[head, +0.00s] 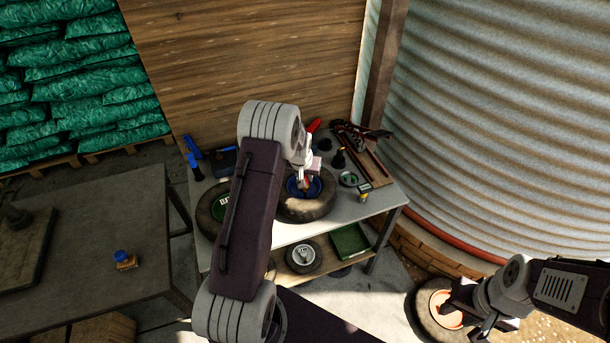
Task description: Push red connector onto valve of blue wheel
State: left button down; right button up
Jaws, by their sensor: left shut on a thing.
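The blue wheel (318,208) lies flat on the grey workbench, its dark tyre around a blue hub. My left gripper (306,182) points down over the blue hub and is shut on a small red-orange piece (307,184), which looks like the red connector. The valve is hidden or too small to make out, and I cannot tell whether the connector touches it. My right gripper (468,312) is at the lower right, in front of a wheel with an orange hub (441,304); its jaw opening is unclear.
A wheel with a green hub (208,207) lies left of the blue wheel, partly behind my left arm. Tools and small cans lie at the bench's right. A green tray (350,242) and a white-hubbed wheel (303,257) are on the lower shelf. A dark table (85,255) stands left.

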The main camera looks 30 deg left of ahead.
pick_arm(q)
jog(key=shift+f, duration=0.35)
dwell(0.3)
jog(key=shift+f+b, duration=0.5)
jog(key=shift+b, duration=0.05)
jog(key=shift+f, duration=0.2)
dwell(0.4)
jog(key=c, duration=1.1)
grip_release()
jog(key=shift+o, duration=0.2)
jog(key=o, duration=0.5)
jog(key=shift+r, duration=0.15)
